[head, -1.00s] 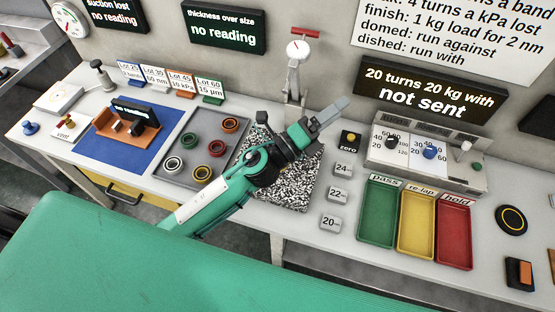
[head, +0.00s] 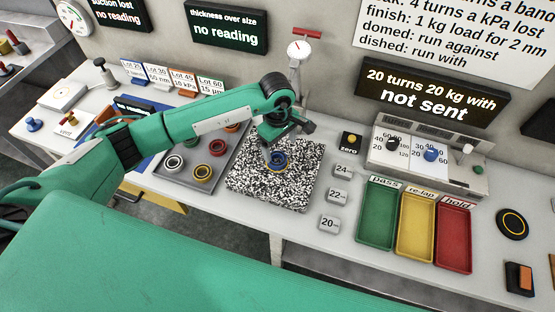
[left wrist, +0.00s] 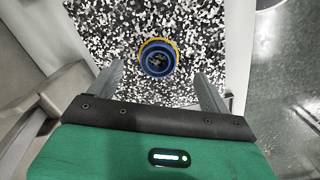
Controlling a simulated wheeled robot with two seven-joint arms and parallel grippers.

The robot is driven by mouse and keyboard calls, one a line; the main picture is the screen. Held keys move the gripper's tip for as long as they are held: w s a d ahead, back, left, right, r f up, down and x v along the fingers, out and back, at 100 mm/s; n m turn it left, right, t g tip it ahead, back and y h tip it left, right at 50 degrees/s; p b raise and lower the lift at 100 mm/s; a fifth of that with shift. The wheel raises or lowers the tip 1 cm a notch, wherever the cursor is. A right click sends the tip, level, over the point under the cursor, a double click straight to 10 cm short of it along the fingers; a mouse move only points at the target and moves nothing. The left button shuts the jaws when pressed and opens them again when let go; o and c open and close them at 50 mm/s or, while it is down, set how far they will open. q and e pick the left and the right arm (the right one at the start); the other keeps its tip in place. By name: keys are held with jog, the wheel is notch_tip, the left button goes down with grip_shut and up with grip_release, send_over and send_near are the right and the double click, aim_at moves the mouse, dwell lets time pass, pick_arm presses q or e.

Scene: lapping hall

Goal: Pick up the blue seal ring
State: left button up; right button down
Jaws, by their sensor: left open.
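The blue seal ring (head: 278,158) lies on the black-and-white speckled plate (head: 262,195), right of the ring tray. A thin yellow edge shows around it. In the left wrist view the blue ring (left wrist: 157,58) sits near the top centre, ahead of the fingertips, with a dark middle. My left gripper (head: 277,150) points down close over the ring, partly hiding it in the head view. In the left wrist view its two fingers (left wrist: 160,78) are spread wide and empty, one on each side below the ring. My right gripper is not in view.
A grey tray (head: 160,174) left of the plate holds several rings. Weights marked 24 (head: 342,172), 22 and 20 stand right of the plate. Further right are the green (head: 377,215), yellow and red bins. A gauge stand (head: 297,70) rises behind the plate.

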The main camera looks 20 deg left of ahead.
aim_at(277, 162)
pick_arm(q)
jog(key=f, duration=0.1)
jog(key=f+p, duration=0.1)
jog(key=a+f+p, duration=0.1)
jog(key=shift+w+a+y, duration=0.1)
jog(key=shift+w+y, duration=0.15)
jog(key=shift+y, duration=0.05)
notch_tip(277, 162, down, 3)
jog(key=shift+w+f+p, duration=0.15)
jog(key=shift+p, duration=0.8)
jog(key=shift+f, duration=0.55)
jog(key=c, duration=1.2)
jog(key=shift+o, duration=0.2)
jog(key=shift+r, duration=0.1)
